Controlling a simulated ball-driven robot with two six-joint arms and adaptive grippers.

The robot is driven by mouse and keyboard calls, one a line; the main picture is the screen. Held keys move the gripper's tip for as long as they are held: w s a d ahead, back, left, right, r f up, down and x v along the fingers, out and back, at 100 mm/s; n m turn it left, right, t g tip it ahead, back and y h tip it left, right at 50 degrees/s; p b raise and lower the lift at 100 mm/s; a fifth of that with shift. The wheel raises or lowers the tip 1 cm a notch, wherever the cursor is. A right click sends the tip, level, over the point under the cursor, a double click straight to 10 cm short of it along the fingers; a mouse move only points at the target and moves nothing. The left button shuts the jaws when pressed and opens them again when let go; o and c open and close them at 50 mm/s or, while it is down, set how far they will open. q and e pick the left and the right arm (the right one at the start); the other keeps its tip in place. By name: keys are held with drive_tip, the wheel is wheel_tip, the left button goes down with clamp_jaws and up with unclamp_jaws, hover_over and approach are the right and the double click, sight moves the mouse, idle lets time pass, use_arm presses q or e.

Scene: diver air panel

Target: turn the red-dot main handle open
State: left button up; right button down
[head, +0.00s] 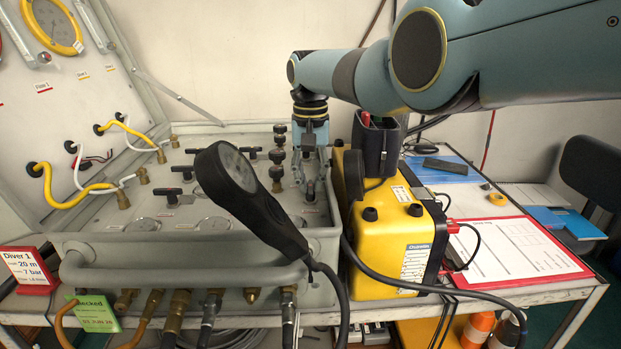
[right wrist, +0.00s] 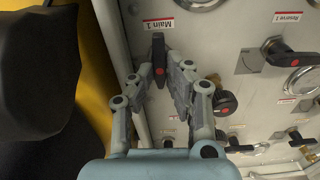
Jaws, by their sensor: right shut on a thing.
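The black main handle (right wrist: 158,60) with a red dot shows in the right wrist view, beside a label (right wrist: 158,22) reading "Main 1". My right gripper (right wrist: 160,75) has a finger on each side of this handle and is shut on it. The handle points along the fingers in that view. In the head view my right gripper (head: 312,168) reaches down at the right side of the grey panel (head: 220,132); the handle is largely hidden there. My left gripper is not in view.
Another black red-dot handle (right wrist: 275,50) and a knob (right wrist: 226,102) sit close to my right finger. A yellow box (head: 385,235) stands right beside the panel. A black round-headed device (head: 240,185) with a cable rises in front of the panel. A clipboard (head: 515,250) lies farther right.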

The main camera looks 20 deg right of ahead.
idle(0.3)
drive_tip(key=c, duration=1.3)
unclamp_jaws()
drive_tip(key=shift+c, duration=0.2)
